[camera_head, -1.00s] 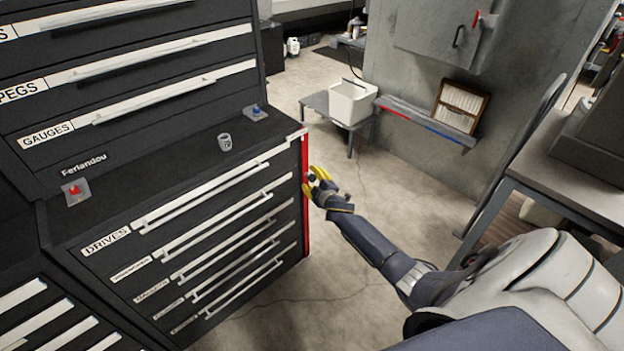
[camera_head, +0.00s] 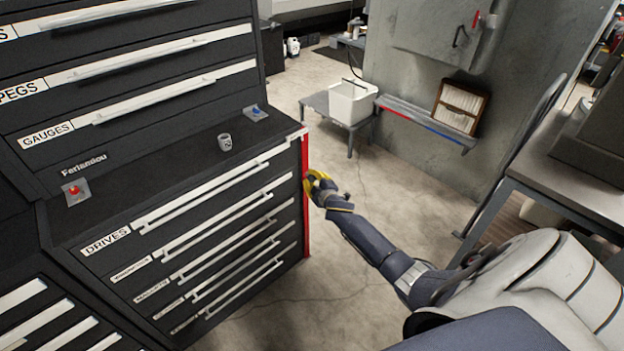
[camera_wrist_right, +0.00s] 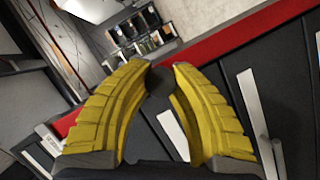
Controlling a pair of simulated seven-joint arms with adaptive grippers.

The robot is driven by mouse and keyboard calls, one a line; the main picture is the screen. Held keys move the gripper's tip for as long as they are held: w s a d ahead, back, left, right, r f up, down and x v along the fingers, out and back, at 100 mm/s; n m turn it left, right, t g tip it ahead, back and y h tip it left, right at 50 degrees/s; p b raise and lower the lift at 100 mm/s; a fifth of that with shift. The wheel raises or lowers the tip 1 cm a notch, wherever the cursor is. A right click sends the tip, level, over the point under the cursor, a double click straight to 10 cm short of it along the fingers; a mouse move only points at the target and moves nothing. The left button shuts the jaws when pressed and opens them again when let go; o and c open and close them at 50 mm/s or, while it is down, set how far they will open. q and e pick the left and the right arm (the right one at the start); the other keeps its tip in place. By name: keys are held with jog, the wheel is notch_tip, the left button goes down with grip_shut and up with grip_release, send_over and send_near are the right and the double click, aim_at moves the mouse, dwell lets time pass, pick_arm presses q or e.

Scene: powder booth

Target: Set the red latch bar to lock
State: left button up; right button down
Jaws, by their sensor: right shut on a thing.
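The red latch bar (camera_head: 306,232) stands upright along the right front edge of the dark lower drawer cabinet (camera_head: 150,186). In the right wrist view the bar (camera_wrist_right: 235,47) runs diagonally behind my fingers. My right gripper (camera_head: 314,182), with yellow fingers, is at the bar's outer side, below its top end. Its fingertips (camera_wrist_right: 165,72) are closed around a small dark knob (camera_wrist_right: 160,85) at the bar. The fingers hide part of the bar, and I cannot see how the knob joins it. My left gripper is not in view.
A small grey socket (camera_head: 225,142), a red-button block (camera_head: 75,191) and a blue-button block (camera_head: 255,112) sit on the cabinet top. A white bin (camera_head: 350,102) on a low table stands behind. The floor right of the cabinet is clear.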

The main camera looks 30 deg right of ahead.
jog(key=shift+s+a, duration=0.2)
jog(key=shift+a, duration=0.8)
jog(key=shift+s+a, duration=0.15)
jog(key=shift+a, duration=0.85)
jog(key=c, duration=1.1)
grip_release()
jog(key=shift+o, duration=0.2)
jog(key=v, duration=1.2)
jog(key=shift+r, duration=0.1)
